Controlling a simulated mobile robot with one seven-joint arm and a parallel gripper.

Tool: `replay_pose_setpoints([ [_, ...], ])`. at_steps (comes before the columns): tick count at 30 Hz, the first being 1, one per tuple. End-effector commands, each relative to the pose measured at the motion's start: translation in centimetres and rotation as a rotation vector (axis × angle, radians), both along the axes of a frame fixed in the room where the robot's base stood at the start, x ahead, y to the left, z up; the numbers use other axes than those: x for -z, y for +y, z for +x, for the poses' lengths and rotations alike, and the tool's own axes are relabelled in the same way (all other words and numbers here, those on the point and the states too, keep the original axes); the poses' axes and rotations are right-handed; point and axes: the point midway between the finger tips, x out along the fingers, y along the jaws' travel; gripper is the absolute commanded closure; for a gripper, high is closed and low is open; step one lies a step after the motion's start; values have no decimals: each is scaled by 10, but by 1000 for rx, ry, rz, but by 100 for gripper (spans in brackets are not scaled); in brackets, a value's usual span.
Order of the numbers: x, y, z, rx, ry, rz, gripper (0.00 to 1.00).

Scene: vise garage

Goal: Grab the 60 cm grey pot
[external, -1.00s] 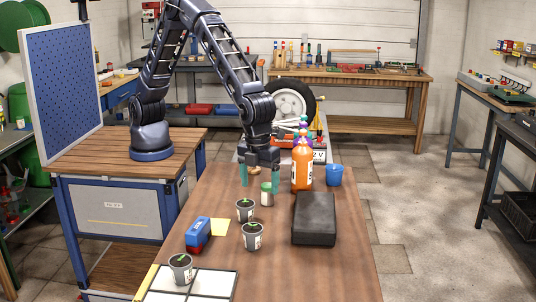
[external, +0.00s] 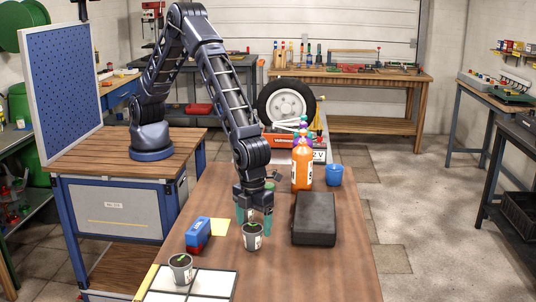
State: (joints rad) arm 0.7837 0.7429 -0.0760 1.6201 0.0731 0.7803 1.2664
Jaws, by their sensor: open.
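Grey pots with small green sprouts stand on the brown table. One grey pot (external: 252,237) is just in front of my gripper (external: 254,217), at mid table. Another grey pot (external: 180,269) stands on the white-tiled tray at the front left. A third pot is mostly hidden behind or between my gripper's fingers. My gripper points down with its teal fingers apart, low over the table. Whether the fingers touch a pot cannot be seen. The markings on the pots are too small to read.
A black case (external: 314,219) lies right of the pots. An orange bottle (external: 302,169) and a blue cup (external: 334,175) stand behind it. A blue and red object (external: 198,234) lies left by a yellow note (external: 219,227). The tiled tray (external: 210,282) is at the front.

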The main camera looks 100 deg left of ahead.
Motion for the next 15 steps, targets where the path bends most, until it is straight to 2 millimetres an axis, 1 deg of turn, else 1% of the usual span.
replay_pose_setpoints([
  [3,17,1,-3,0,3,3,19],
  [9,41,2,-3,0,1,2,19],
  [15,44,1,-2,0,0,0,19],
])
